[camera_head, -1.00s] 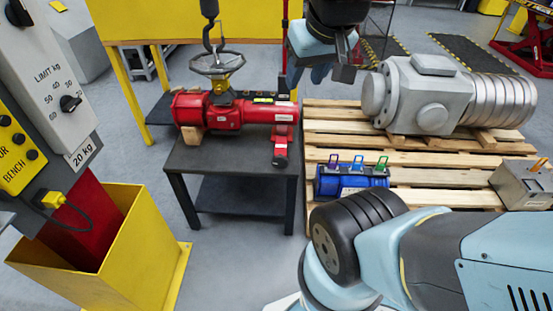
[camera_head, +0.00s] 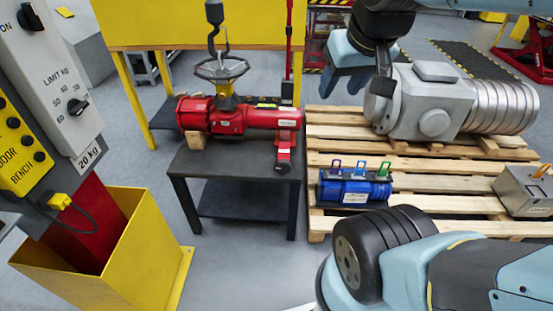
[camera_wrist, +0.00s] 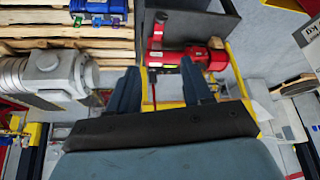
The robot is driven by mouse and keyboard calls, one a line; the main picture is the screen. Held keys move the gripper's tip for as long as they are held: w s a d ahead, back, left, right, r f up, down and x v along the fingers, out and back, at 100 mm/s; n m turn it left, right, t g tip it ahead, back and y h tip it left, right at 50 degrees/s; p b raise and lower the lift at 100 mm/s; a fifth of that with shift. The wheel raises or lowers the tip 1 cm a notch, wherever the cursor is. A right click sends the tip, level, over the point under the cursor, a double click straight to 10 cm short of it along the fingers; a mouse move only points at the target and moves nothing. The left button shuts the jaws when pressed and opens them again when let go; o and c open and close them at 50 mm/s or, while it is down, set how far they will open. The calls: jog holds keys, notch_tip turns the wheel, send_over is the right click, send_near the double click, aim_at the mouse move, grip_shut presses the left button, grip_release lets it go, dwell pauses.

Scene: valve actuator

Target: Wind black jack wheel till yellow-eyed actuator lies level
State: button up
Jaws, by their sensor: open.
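The red actuator (camera_head: 228,118) lies along the black bench (camera_head: 225,160), with a grey handwheel (camera_head: 221,67) and a yellow part under it on top. A wooden block (camera_head: 196,139) is under its left end; its body looks near level, but I cannot tell exactly. A dark hook (camera_head: 216,28) hangs above the handwheel. My gripper (camera_head: 358,84) is open and empty, in the air right of the actuator in the picture. In the wrist view the open fingers (camera_wrist: 158,70) point towards the actuator (camera_wrist: 182,57).
A pallet (camera_head: 340,226) at right bears a large grey actuator (camera_head: 420,105), a blue unit (camera_head: 350,189) and a grey box (camera_head: 522,189). A control panel (camera_head: 60,75) reading 20 kg stands at left above a yellow bin (camera_head: 135,245). A red upright post (camera_head: 297,60) stands behind the bench.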

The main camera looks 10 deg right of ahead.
jog(key=w+d+f+n+g+h, duration=0.1)
jog(key=w+f+n, duration=0.1)
jog(key=w, duration=0.5)
jog(key=w+f+n+g, duration=0.1)
jog(key=w+f+n, duration=0.1)
jog(key=w, duration=0.5)
jog(key=n+g+y, duration=0.1)
jog(key=n+g, duration=0.3)
jog(key=n, duration=0.6)
send_over(281, 167)
jog(key=w, duration=0.1)
notch_tip(281, 167, down, 38)
notch_tip(281, 167, down, 15)
jog(key=shift+w+d+r, duration=0.1)
jog(key=shift+d+r, duration=0.05)
jog(key=shift+r, duration=0.05)
jog(key=shift+c, duration=0.4)
grip_shut()
